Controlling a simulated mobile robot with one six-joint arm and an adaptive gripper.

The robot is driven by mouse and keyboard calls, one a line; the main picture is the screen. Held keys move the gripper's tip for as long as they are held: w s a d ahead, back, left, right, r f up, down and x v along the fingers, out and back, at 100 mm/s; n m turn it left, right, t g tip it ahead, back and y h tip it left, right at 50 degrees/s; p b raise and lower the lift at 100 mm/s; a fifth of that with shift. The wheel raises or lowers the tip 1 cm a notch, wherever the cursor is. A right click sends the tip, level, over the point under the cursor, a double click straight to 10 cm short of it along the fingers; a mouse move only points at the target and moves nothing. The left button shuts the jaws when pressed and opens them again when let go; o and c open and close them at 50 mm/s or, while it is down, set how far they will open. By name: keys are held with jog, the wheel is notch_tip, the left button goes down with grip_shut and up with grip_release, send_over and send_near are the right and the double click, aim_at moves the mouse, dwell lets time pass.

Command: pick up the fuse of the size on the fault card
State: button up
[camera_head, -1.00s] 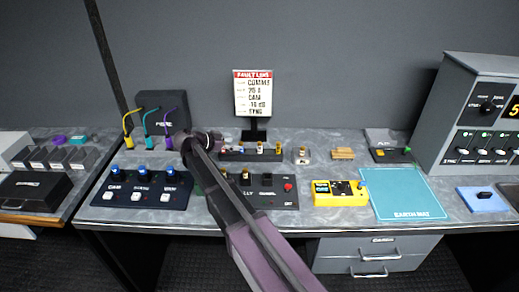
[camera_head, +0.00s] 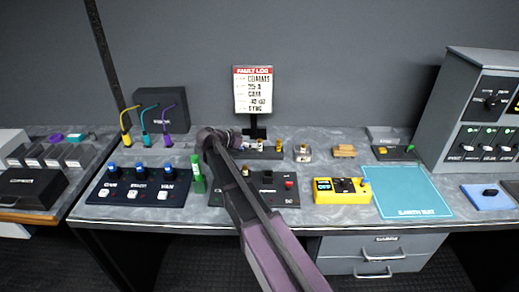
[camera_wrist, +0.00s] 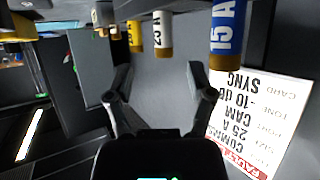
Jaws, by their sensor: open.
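The fault card (camera_head: 253,90) stands upright at the back of the bench and reads 25 A; it also shows upside down in the wrist view (camera_wrist: 255,125). In the wrist view, a white fuse marked 25 A (camera_wrist: 162,34) is between a blue fuse marked 15 A (camera_wrist: 227,32) and a yellow fuse (camera_wrist: 135,36). My gripper (camera_wrist: 160,82) is open and empty. The white fuse is ahead of the gap between its fingers, apart from them. In the head view my arm hides the gripper and part of the fuse rack (camera_head: 265,154).
A switch panel (camera_head: 140,188), a green cylinder (camera_head: 198,177) and a dark panel (camera_head: 270,196) lie in front. A yellow meter (camera_head: 340,190) and the blue earth mat (camera_head: 410,193) are at right. A black box with cables (camera_head: 163,110) stands behind left.

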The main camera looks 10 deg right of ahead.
aim_at(260, 140)
dwell(0.3)
jog(key=shift+w+b+x, duration=0.15)
jog(key=shift+b+x, duration=0.35)
jog(key=shift+x, duration=0.8)
jog(key=shift+w+b+x, duration=0.1)
jog(key=shift+b+x, duration=0.4)
jog(key=shift+x, duration=0.8)
jog(key=shift+r, duration=0.15)
grip_shut()
